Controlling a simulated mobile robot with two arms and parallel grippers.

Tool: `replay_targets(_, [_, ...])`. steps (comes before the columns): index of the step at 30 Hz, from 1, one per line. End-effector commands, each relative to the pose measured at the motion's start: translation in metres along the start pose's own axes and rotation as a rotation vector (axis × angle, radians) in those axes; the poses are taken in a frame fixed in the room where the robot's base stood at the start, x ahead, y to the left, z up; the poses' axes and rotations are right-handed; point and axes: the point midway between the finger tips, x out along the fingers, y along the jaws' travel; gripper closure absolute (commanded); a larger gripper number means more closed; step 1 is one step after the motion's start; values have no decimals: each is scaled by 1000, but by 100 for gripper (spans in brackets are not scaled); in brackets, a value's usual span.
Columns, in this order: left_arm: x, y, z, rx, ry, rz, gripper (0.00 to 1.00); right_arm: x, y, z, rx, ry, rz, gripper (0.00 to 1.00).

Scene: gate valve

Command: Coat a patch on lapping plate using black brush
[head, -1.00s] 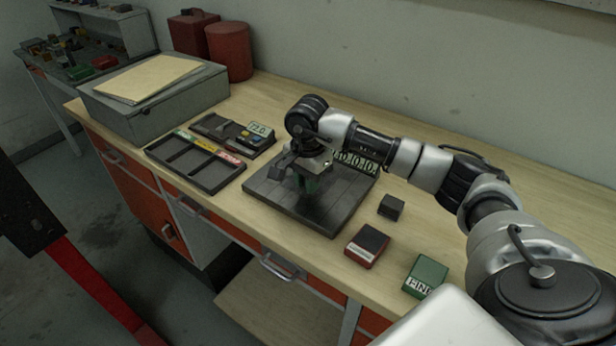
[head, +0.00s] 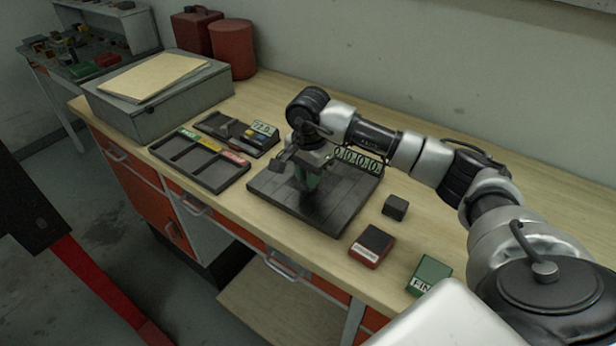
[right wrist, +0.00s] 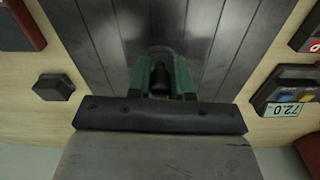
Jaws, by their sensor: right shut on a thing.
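The lapping plate (head: 275,192) is a dark grooved slab on the wooden bench. It also fills the upper middle of the right wrist view (right wrist: 220,40). My right gripper (head: 308,182) points down over the plate. In the right wrist view its green fingers (right wrist: 162,80) are shut on a dark, rounded piece, the black brush (right wrist: 160,76). The brush's lower end is near or on the plate; I cannot tell whether it touches. A darker area shows around the brush tip. My left gripper is not in view.
A black block (head: 395,207), a red-and-black box (head: 371,246) and a green box (head: 429,275) lie right of the plate. A divided tray (head: 200,162) and a dark holder with a small display (head: 262,129) are left. A grey case (head: 160,105) stands further left.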

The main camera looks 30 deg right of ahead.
Motion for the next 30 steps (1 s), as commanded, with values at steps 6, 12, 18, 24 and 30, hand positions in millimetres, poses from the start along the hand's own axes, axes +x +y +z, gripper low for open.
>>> replay_targets(6, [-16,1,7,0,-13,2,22,-25,2,-1,6,1,-2,100])
replay_targets(12, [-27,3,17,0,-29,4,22,-43,3,-1,12,1,-3,100])
replay_targets(18, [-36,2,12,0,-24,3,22,-60,5,-1,16,1,-3,100])
replay_targets(24, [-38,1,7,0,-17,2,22,-65,6,-1,19,1,-1,100])
replay_targets(30, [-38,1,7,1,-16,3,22,-64,6,-1,19,1,-2,100])
